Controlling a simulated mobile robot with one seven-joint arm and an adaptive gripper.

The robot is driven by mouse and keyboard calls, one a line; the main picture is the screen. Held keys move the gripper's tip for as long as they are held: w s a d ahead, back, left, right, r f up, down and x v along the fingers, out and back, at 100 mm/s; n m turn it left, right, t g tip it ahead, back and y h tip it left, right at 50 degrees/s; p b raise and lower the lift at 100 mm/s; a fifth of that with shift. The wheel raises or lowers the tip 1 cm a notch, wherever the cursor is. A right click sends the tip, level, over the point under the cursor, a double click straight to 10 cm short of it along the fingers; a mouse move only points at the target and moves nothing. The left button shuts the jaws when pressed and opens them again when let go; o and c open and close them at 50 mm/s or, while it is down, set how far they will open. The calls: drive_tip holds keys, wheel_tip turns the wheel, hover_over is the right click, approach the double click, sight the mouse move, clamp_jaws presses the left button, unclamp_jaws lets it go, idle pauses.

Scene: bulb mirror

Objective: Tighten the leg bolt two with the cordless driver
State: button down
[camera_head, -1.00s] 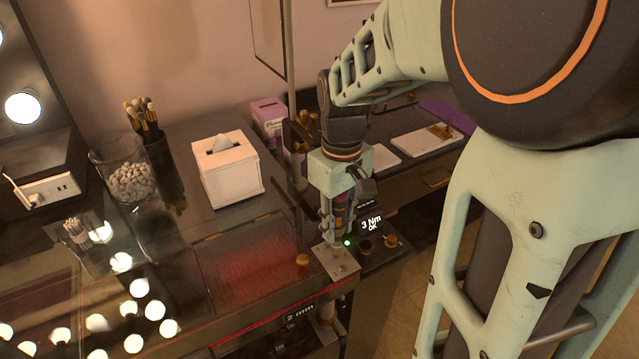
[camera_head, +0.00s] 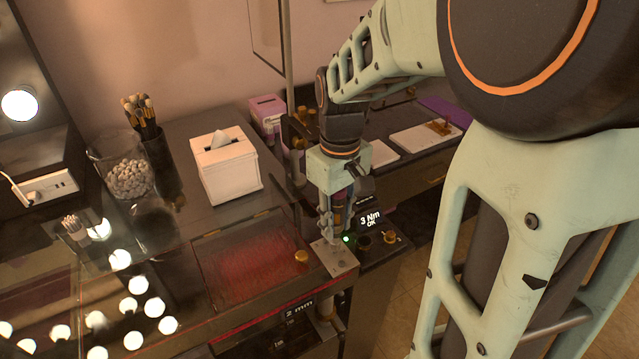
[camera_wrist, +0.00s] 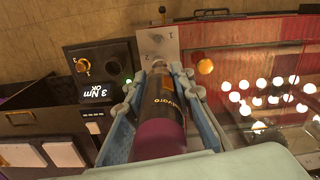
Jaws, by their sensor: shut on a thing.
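My gripper (camera_head: 335,208) is shut on the cordless driver (camera_wrist: 160,120), a dark tool with a purple body end. The driver also shows between the fingers in the head view (camera_head: 338,212). It points down at the metal leg plate (camera_head: 338,262) on the table corner. In the wrist view the plate (camera_wrist: 158,40) carries small numbered marks and a bolt head near its far end. The driver's nose covers the part by mark 2, so leg bolt two is hidden. I cannot tell whether the tip touches it.
A small box with a green light and a "3 Nm OK" display (camera_head: 371,220) stands right beside the plate. A brass knob (camera_head: 301,256) sits left of it. A white tissue box (camera_head: 226,170), brush holder (camera_head: 160,165) and glass jar (camera_head: 128,175) stand farther back.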

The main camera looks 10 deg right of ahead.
sight(337, 206)
drive_tip(key=shift+f+b, duration=0.55)
drive_tip(key=shift+f, duration=0.55)
idle(0.9)
drive_tip(key=shift+r+p, duration=0.1)
drive_tip(key=shift+p, duration=0.35)
idle(1.0)
drive_tip(key=shift+r+p, duration=0.7)
drive_tip(key=shift+r, duration=0.25)
drive_tip(key=shift+r+p, duration=1.8)
drive_tip(key=shift+r, duration=0.4)
